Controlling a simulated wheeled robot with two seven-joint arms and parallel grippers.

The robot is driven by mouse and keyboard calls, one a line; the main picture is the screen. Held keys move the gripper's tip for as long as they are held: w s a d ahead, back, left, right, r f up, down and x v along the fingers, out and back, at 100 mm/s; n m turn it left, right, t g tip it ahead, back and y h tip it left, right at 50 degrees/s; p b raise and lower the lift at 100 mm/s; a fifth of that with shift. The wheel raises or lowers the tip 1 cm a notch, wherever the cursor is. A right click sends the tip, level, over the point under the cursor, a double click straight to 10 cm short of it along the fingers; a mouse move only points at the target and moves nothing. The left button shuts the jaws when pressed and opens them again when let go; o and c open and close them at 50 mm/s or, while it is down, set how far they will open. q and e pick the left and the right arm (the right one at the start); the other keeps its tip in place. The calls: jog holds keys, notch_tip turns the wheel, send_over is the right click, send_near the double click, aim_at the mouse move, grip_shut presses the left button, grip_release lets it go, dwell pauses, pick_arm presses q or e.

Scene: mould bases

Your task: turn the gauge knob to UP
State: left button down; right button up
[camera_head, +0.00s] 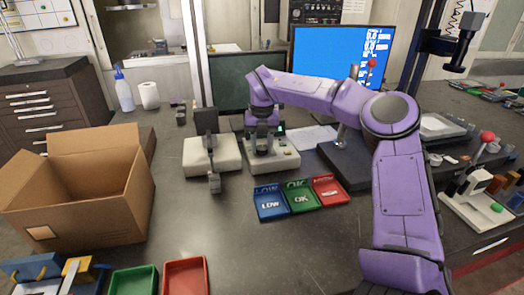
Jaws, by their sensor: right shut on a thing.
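A pale gauge box (284,159) stands on the dark bench, with a small display and several buttons on its top. My right gripper (263,147) comes down from the purple arm onto the top of this box. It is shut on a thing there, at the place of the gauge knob. The knob itself is hidden by the fingers, so its pointing direction cannot be read. No UP mark is legible at this size. My left gripper is not in view.
A second pale base (226,160) with a dark upright stands just left of the gauge. Blue (270,205), green (302,199) and red (328,190) trays lie in front. An open cardboard box (120,215) stands at left, a dark block (345,170) at right. The front middle bench is clear.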

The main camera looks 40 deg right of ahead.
aim_at(262, 147)
jog(key=shift+m+b, duration=0.95)
jog(key=shift+m, duration=0.45)
jog(key=shift+r, duration=0.1)
jog(key=o, duration=1.1)
jog(key=shift+d, duration=0.1)
jog(key=shift+c, duration=0.2)
notch_tip(262, 147, up, 10)
jog(key=shift+r, duration=0.2)
